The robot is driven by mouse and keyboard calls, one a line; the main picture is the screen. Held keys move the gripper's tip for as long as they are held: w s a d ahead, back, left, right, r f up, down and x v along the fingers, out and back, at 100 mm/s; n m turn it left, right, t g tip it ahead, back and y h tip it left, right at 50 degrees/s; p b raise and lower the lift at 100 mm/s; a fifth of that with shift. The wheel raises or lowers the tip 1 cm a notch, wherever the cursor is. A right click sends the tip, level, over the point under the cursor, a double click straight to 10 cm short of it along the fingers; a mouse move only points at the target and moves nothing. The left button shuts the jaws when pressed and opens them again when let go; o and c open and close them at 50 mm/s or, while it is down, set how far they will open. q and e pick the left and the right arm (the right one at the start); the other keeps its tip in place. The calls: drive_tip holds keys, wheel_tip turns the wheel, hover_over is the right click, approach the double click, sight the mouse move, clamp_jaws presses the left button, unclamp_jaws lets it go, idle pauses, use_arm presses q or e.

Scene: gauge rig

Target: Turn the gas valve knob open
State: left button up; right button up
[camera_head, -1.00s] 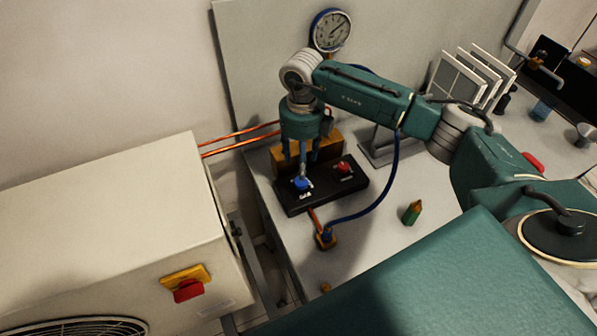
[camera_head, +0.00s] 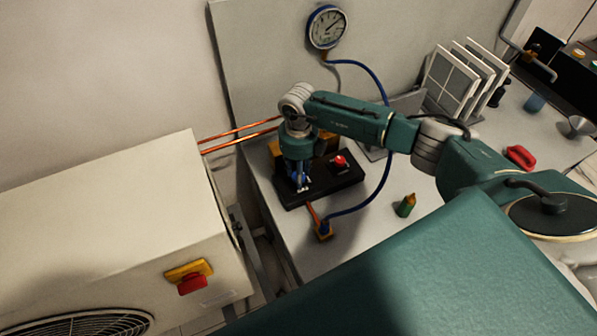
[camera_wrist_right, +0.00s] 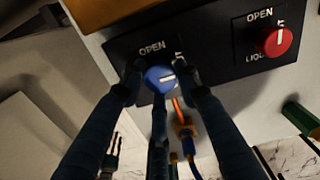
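The blue gas valve knob (camera_wrist_right: 158,79) sits on a black valve block (camera_head: 345,183). In the right wrist view its white mark lies roughly horizontal, pointing right, with the word OPEN above the knob. My right gripper (camera_wrist_right: 158,76) is lowered over the knob from above. Its three fingers stand around the knob, one on each side and one at the front, with small gaps seeming to remain at the sides. In the head view the gripper (camera_head: 299,184) hides most of the knob. My left gripper is not in view.
A blue hose (camera_head: 386,150) runs from the gauge (camera_head: 327,27) to a brass fitting (camera_head: 324,231). A small green object (camera_head: 405,206) stands on the bench to the right.

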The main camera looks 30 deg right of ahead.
drive_tip(key=c, duration=0.3)
drive_tip(key=shift+w+f+n+b, duration=0.15)
drive_tip(key=shift+n+b, duration=0.55)
drive_tip(key=shift+b, duration=0.35)
drive_tip(key=n+b, duration=1.2)
drive_tip(key=b, duration=0.1)
drive_tip(key=shift+b, duration=0.35)
drive_tip(key=shift+r+n+b, duration=0.2)
drive_tip(key=shift+n+b, duration=1.4)
drive_tip(key=shift+n, duration=0.7)
